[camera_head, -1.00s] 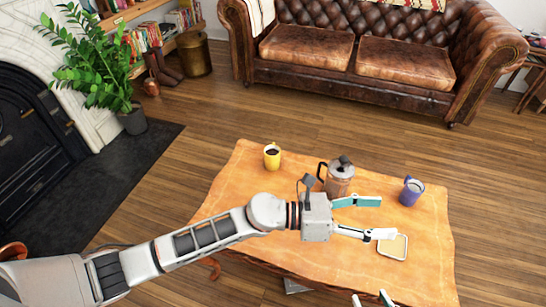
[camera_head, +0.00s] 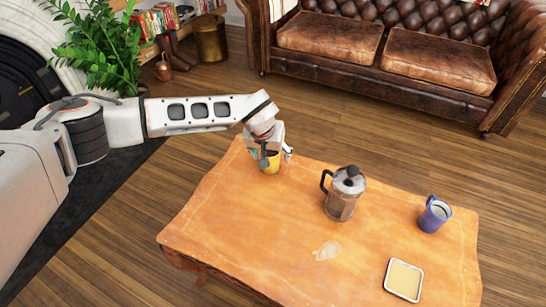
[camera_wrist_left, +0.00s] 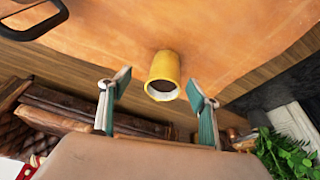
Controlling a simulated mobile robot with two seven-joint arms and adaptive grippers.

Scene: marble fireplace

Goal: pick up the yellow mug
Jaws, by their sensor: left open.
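The yellow mug (camera_head: 273,167) stands near the table's far left corner, mostly hidden by my left gripper in the head view. My left gripper (camera_head: 271,155) is over it, pointing down. In the left wrist view the yellow mug (camera_wrist_left: 164,69) shows its dark mouth towards the camera. There my left gripper (camera_wrist_left: 158,88) is open, with one teal-padded finger on each side of the mug and a visible gap on both sides. How deep the mug sits between the fingers I cannot tell. My right gripper is not in view.
On the wooden table (camera_head: 240,220) stand a French press (camera_head: 342,198) to the right of the mug, a blue mug (camera_head: 433,215) and a shallow square dish (camera_head: 404,280). A pale patch (camera_head: 327,251) marks the tabletop. A leather sofa (camera_head: 400,60) stands behind.

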